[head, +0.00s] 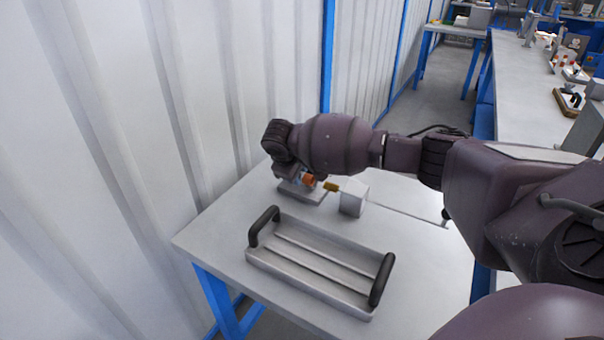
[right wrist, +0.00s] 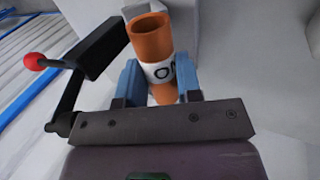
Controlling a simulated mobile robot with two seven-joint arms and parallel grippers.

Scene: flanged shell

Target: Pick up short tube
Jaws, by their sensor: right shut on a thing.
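The short tube (right wrist: 150,38) is orange with a white band that carries dark lettering. In the right wrist view it stands between the blue fingers of my right gripper (right wrist: 161,84), which is shut on it. The tube's open end points away from the gripper, and its lower part is partly hidden by the gripper body. In the head view only a small orange part of the tube (head: 309,180) shows below my right wrist, over a flat grey plate (head: 302,193). I cannot tell whether the tube touches the plate. My left gripper is not in view.
A grey block (head: 353,198) with a yellow piece (head: 331,187) stands just right of the tube. A metal tray (head: 312,287) with two black handles lies nearer on the table. A black lever with a red knob (right wrist: 34,61) shows beside the gripper. A ribbed wall stands left.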

